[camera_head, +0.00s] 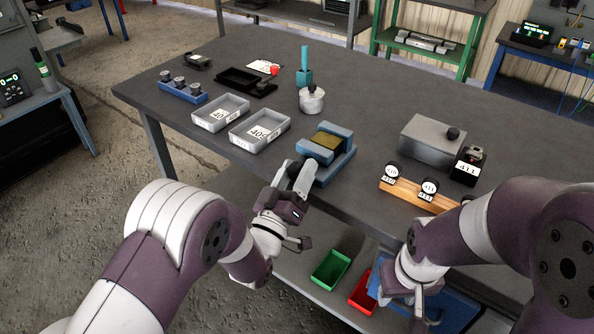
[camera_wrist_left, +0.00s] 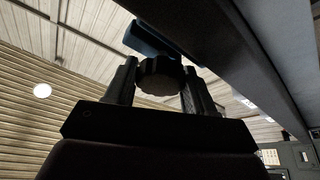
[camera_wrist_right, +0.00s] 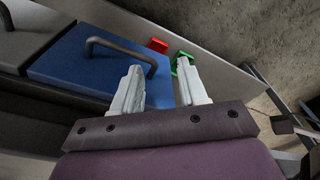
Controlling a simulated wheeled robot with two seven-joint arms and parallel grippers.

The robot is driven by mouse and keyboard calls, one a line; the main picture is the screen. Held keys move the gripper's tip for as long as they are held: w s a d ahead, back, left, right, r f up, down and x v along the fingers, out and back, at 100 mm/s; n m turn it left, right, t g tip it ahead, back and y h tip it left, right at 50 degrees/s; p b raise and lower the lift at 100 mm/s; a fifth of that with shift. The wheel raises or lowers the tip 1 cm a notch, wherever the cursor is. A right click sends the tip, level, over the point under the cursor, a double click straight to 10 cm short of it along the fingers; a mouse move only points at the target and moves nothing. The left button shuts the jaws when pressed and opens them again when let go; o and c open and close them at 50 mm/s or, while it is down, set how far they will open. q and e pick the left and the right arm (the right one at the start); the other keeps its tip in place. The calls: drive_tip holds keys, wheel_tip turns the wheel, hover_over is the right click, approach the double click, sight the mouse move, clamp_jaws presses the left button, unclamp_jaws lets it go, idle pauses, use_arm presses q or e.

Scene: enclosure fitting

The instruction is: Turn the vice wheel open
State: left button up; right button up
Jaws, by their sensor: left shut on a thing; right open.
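The blue vice (camera_head: 322,152) sits at the front edge of the dark table, with a yellowish block (camera_head: 327,140) between its jaws. My left gripper (camera_head: 298,178) is at the front of the vice. In the left wrist view its two fingers stand on either side of the round dark vice wheel (camera_wrist_left: 161,76) and are shut on it. In the head view the wheel is hidden behind the gripper. The blue vice body (camera_wrist_left: 150,42) shows behind the wheel. My right gripper (camera_wrist_right: 160,90) is open and empty, low in front of the table, above the lower shelf.
Two grey bins (camera_head: 259,130) stand left of the vice. A wooden rack with round dials (camera_head: 418,196) and a grey box (camera_head: 430,141) stand to the right. Below are a green bin (camera_head: 331,269), a red bin (camera_head: 362,291) and a blue case with a handle (camera_wrist_right: 90,65).

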use_arm(q)
drive_tip(key=shift+n+y, duration=0.4)
drive_tip(key=shift+n, duration=0.4)
drive_tip(key=shift+f+n, duration=0.25)
drive_tip(key=shift+n, duration=0.05)
